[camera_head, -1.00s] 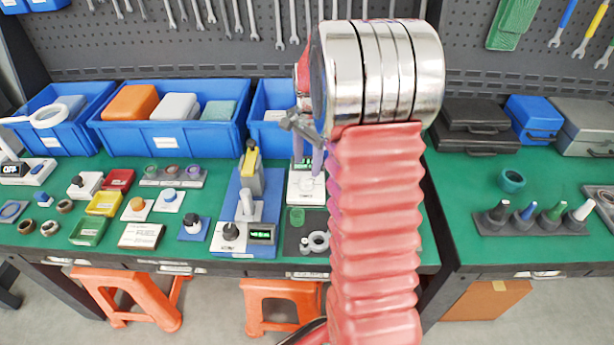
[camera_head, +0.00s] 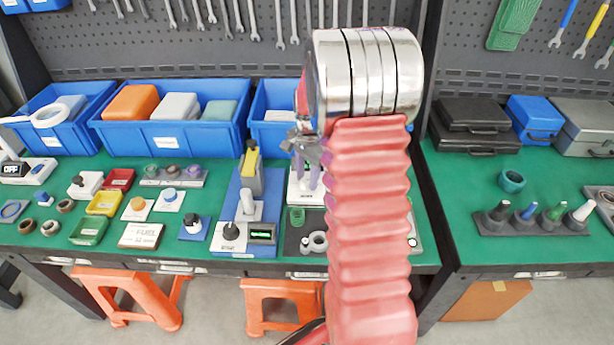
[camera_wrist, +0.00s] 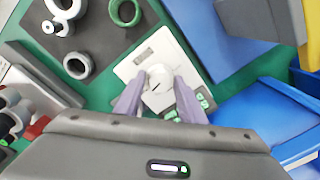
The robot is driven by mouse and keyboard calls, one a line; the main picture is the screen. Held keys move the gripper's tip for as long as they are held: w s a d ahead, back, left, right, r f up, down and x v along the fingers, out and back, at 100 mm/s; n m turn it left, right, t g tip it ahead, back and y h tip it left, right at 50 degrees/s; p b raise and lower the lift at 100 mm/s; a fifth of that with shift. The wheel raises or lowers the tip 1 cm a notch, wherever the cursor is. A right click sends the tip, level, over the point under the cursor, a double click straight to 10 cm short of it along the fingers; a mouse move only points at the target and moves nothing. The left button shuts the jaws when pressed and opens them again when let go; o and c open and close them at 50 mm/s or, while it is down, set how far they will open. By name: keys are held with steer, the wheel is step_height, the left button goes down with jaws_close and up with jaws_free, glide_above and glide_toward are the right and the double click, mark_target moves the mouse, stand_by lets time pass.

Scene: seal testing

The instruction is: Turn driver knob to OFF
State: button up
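A white device (camera_wrist: 138,66) shows in the wrist view, with a round white knob (camera_wrist: 158,77) bearing a dark pointer line. Green display characters are partly hidden behind a finger. My gripper (camera_wrist: 160,79) has its two purple-grey fingers apart, one on each side of this knob; I cannot tell whether they touch it. In the head view my gripper (camera_head: 307,186) points down over the same white device (camera_head: 294,192), which my arm partly covers. I cannot read any driver label or the knob's setting.
A blue station (camera_head: 243,196) with a black knob (camera_head: 231,232) and green display stands left of the white device. A dark tray (camera_head: 292,243) with rings lies in front. Blue bins (camera_head: 172,133) stand behind. Several small items lie on the green table to the left.

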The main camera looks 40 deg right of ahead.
steer(key=c, duration=0.7)
steer(key=shift+n, duration=0.3)
steer(key=n, duration=0.5)
steer(key=shift+w, duration=0.1)
steer(key=n, duration=0.5)
steer(key=shift+d+n+y, duration=0.1)
steer(key=shift+n+y, duration=0.2)
steer(key=n, duration=0.6)
steer(key=shift+g, duration=0.3)
steer(key=n, duration=0.6)
steer(key=shift+w+r, duration=0.1)
steer(key=shift+n, duration=0.4)
